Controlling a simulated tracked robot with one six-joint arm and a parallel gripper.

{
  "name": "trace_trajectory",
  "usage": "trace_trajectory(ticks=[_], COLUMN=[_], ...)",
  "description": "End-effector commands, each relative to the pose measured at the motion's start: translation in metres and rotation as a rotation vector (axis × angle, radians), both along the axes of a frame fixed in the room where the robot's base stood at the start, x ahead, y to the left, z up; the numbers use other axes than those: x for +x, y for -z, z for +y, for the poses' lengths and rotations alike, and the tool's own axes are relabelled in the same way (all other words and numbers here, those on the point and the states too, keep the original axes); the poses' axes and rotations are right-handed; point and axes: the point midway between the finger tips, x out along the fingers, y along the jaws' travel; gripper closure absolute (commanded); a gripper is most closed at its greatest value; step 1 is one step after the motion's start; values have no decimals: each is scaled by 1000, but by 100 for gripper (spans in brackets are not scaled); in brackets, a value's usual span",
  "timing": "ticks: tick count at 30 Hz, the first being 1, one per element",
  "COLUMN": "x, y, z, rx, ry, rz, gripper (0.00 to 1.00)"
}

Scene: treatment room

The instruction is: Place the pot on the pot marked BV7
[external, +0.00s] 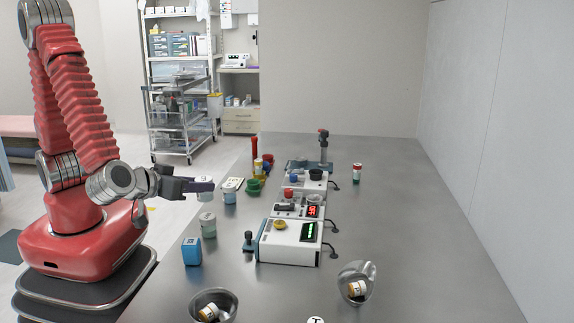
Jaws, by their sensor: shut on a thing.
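My gripper (204,186) reaches in from the left, level above the near-left part of the table. It is shut on a small pale pot (205,196), which is partly hidden by the fingers. A pale pot with a greenish-grey lid (208,225) stands on the table below and slightly nearer the camera. Another white pot with a bluish label (229,192) stands just right of the gripper. I cannot read the markings on these pots, so I cannot tell which is BV7.
A blue box (191,252) and a metal bowl (226,298) with a pot inside stand nearer. White devices (290,248) with displays fill the table's middle. A tilted bowl (369,275) holds another pot at right. The table's right side (420,230) is mostly clear.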

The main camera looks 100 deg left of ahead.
Motion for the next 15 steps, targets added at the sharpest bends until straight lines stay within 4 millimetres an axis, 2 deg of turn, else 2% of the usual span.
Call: trace_trajectory(ticks=[3,15], x=[0,0], y=[7,11], z=[0,0], rx=[1,0], ry=[-1,0], rz=[1,1], gripper=[87,87])
